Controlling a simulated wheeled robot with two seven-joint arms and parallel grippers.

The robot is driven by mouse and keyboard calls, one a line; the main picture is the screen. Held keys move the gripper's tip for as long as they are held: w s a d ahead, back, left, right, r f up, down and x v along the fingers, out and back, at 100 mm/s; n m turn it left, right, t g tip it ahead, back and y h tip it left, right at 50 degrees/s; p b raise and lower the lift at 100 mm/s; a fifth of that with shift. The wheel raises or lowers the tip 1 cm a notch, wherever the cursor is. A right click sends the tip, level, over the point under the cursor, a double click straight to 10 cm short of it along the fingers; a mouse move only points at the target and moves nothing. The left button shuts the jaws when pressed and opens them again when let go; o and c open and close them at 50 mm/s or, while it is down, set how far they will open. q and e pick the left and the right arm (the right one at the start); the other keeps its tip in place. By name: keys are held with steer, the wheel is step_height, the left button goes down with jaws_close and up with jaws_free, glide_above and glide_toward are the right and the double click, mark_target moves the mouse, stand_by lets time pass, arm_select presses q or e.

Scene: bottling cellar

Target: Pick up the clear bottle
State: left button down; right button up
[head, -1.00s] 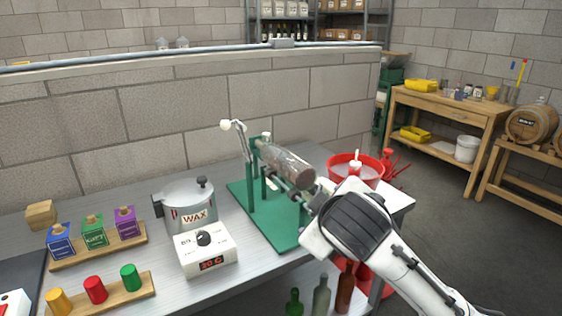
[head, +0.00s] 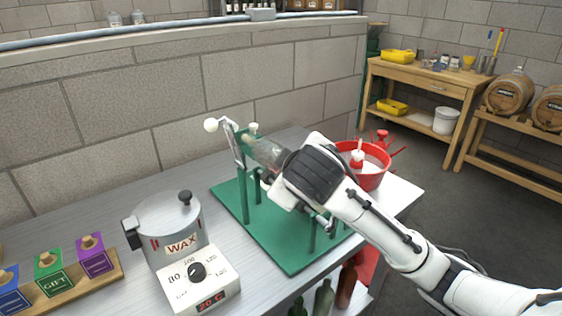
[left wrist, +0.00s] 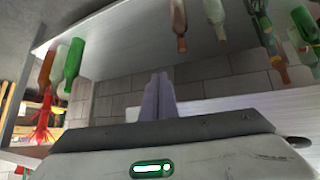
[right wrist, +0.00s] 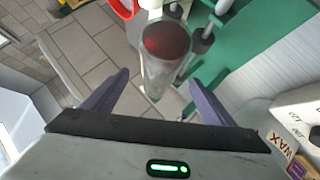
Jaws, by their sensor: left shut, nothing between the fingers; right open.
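The clear bottle (head: 262,152) lies tilted in the green bottling stand (head: 262,230) on the bench. My right gripper's wrist covers its near end in the head view. In the right wrist view the bottle (right wrist: 158,75) shows end-on, its dark reddish end toward the top. My right gripper (right wrist: 155,90) is open, with one finger on each side of the bottle's lower visible part; I cannot tell whether either finger touches it. My left gripper (left wrist: 157,97) is shut and empty in the left wrist view, facing shelved bottles; it is out of the head view.
A wax pot (head: 172,228) and its heater box (head: 198,285) stand left of the stand. A red basin (head: 372,180) is behind my right arm. Bottles, one brown (head: 346,285), stand below the bench edge.

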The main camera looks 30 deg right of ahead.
steer(key=x, duration=0.6)
steer(key=shift+w+f, duration=0.1)
steer(key=shift+w, duration=0.1)
steer(key=c, duration=2)
steer(key=shift+w+d+r, duration=0.1)
steer(key=shift+r, duration=0.2)
